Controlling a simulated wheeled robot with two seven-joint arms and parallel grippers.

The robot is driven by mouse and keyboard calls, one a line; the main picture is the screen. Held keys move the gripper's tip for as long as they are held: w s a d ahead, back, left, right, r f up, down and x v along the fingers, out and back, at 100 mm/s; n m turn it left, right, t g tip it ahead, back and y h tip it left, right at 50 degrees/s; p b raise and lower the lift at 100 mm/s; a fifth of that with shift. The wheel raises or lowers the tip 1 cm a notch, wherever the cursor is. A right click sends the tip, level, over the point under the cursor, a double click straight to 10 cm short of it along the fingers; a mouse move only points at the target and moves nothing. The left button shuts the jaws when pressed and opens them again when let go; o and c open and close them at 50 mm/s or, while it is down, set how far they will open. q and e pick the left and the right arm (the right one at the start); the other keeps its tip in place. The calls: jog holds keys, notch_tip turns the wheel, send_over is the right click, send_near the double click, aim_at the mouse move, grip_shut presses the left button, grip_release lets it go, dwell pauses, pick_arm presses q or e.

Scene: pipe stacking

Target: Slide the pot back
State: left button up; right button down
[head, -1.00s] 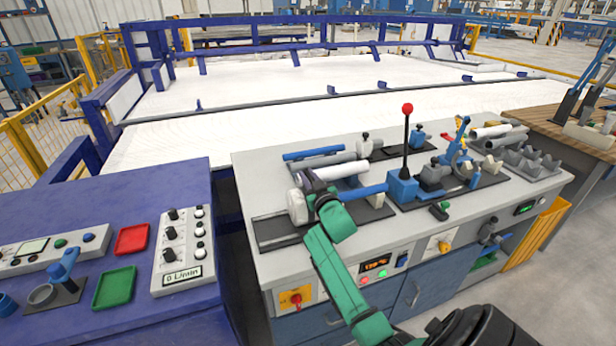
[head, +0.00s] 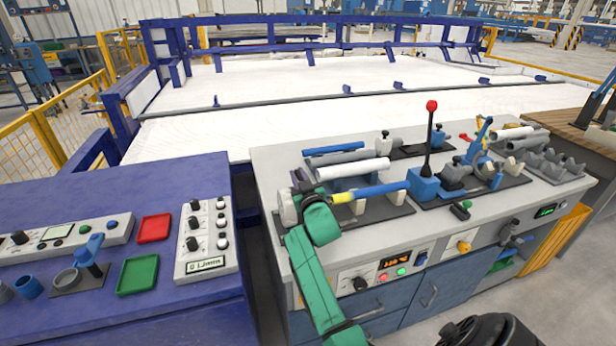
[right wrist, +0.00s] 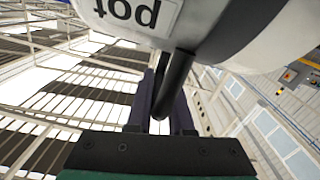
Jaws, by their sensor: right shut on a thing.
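The pot (head: 288,209) is a pale grey-white cylinder lying on its side near the left end of the grey bench, partly hidden by my right arm. Its upside-down "pot" label shows in the right wrist view (right wrist: 130,12). My right gripper (head: 301,188) is shut on the pot's dark handle; its fingers (right wrist: 160,105) flank this rod in the right wrist view. A blue pipe (head: 382,190) with a yellow left end (head: 343,197) lies to the right of the pot, apart from it. My left gripper is not in view.
Several pipes lie behind, including a white one (head: 352,169). A lever with a red knob (head: 432,105) stands right of the blue pipe. A blue table (head: 60,190) with a red tray (head: 154,228) and a green tray (head: 137,273) stands at left, across a gap.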

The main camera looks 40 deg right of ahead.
jog(key=shift+a+f, duration=0.1)
jog(key=shift+a, duration=0.15)
jog(key=shift+d, duration=0.15)
jog(key=c, duration=1)
grip_release()
jog(key=shift+a, duration=0.2)
jog(key=shift+o, duration=0.7)
jog(key=shift+w+a, duration=0.1)
jog(key=shift+w, duration=0.05)
pick_arm(q)
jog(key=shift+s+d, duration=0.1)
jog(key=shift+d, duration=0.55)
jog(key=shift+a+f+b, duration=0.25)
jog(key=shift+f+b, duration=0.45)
jog(key=shift+b, duration=0.05)
pick_arm(e)
jog(key=v, duration=1.4)
jog(key=shift+s, duration=0.35)
